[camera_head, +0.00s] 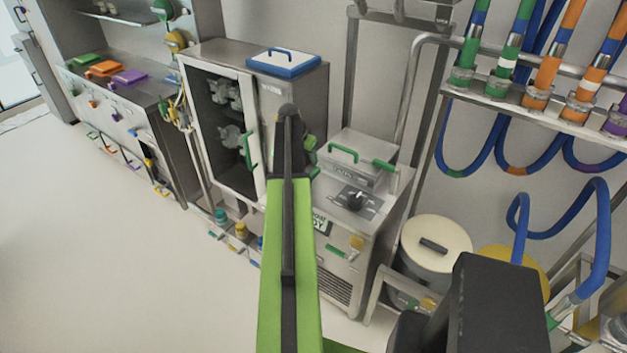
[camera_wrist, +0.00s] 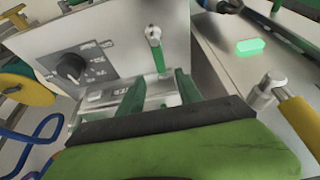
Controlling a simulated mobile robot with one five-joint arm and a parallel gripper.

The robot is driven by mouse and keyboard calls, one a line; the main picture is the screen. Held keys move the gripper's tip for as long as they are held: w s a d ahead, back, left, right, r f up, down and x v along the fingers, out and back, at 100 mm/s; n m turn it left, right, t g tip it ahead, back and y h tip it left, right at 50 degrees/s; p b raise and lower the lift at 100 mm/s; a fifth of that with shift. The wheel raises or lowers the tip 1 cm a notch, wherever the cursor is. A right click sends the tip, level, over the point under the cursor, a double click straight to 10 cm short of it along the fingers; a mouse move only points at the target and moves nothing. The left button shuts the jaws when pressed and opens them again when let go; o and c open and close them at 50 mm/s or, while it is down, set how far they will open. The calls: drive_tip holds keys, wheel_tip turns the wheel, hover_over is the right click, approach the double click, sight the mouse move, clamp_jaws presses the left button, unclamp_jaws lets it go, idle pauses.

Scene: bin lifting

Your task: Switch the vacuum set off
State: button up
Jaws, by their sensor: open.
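The vacuum set is a steel cabinet (camera_head: 330,262) right of the arm in the head view, with a black rotary knob (camera_head: 356,199) on its sloping top panel. In the wrist view the knob (camera_wrist: 70,66) sits on a dark plate with markings too small to read. A small valve with a green lever (camera_wrist: 157,56) is on the steel face right of the knob. My gripper (camera_wrist: 160,84) is open and empty, its green fingers pointing toward the lever, which shows between them. I cannot tell the remaining gap. In the head view my arm mostly hides the gripper.
A yellow-handled valve (camera_wrist: 300,118) and a lit green piece (camera_wrist: 250,46) lie at the right of the wrist view. A cream-lidded drum (camera_head: 435,240) and hanging blue hoses (camera_head: 465,165) stand right of the cabinet. Floor at left (camera_head: 80,240) is clear.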

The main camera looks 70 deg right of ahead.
sight(314, 172)
drive_tip(key=b+x, duration=0.8)
drive_tip(key=x, duration=0.2)
drive_tip(key=shift+d+f, duration=0.1)
drive_tip(key=shift+f, duration=0.1)
drive_tip(key=shift+r, duration=0.1)
clamp_jaws()
idle(0.7)
